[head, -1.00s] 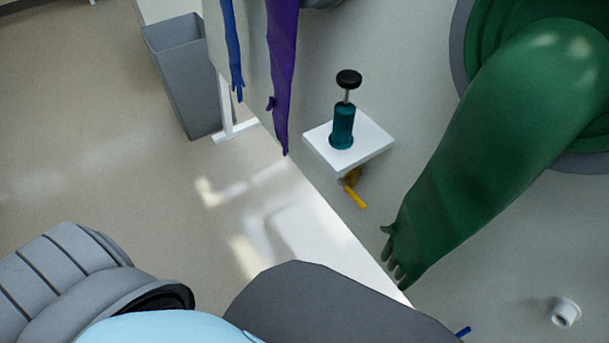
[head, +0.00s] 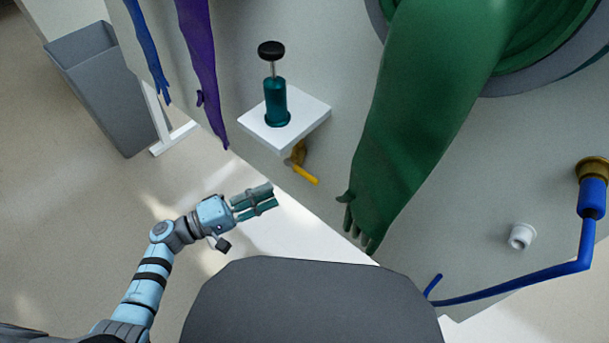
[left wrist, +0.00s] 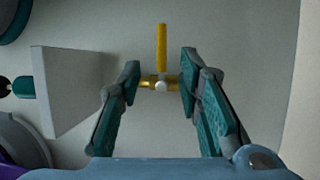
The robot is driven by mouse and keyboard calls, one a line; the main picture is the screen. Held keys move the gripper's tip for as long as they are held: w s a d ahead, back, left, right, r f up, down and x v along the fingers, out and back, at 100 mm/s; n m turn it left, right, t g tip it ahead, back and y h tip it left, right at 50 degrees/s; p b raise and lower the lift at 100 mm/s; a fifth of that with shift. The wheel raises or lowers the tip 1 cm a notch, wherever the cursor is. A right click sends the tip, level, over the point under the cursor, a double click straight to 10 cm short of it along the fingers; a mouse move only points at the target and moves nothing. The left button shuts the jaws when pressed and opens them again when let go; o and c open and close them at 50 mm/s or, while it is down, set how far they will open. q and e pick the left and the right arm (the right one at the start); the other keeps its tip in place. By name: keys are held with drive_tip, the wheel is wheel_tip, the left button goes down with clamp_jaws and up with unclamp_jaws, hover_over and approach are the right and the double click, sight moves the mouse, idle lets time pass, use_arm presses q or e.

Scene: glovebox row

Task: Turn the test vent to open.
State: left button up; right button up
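A brass valve (head: 299,152) with a yellow lever (head: 306,174), which I take to be the test vent, sits on the pale panel just below a white shelf. In the head view the lever slants down to the right. In the left wrist view the brass body (left wrist: 152,83) lies across and the yellow lever (left wrist: 161,45) points straight up. My left gripper (head: 264,199) is open and empty, below and left of the lever in the head view, apart from it. In the wrist view its fingers (left wrist: 160,70) flank the valve in the picture. My right gripper is not in view.
The white shelf (head: 312,118) carries a teal pump-like cylinder (head: 276,103) with a black knob. A green glove (head: 420,110) hangs to the right, purple (head: 201,75) and blue (head: 146,45) gloves to the left. A blue pipe (head: 520,282) and white fitting (head: 521,236) are at right. A grey bin (head: 105,95) stands far left.

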sight(308, 174)
use_arm(q)
drive_tip(key=x, duration=1.1)
drive_tip(key=shift+w+d, duration=0.15)
drive_tip(key=shift+w, duration=0.05)
drive_tip(key=shift+c, duration=0.3)
clamp_jaws()
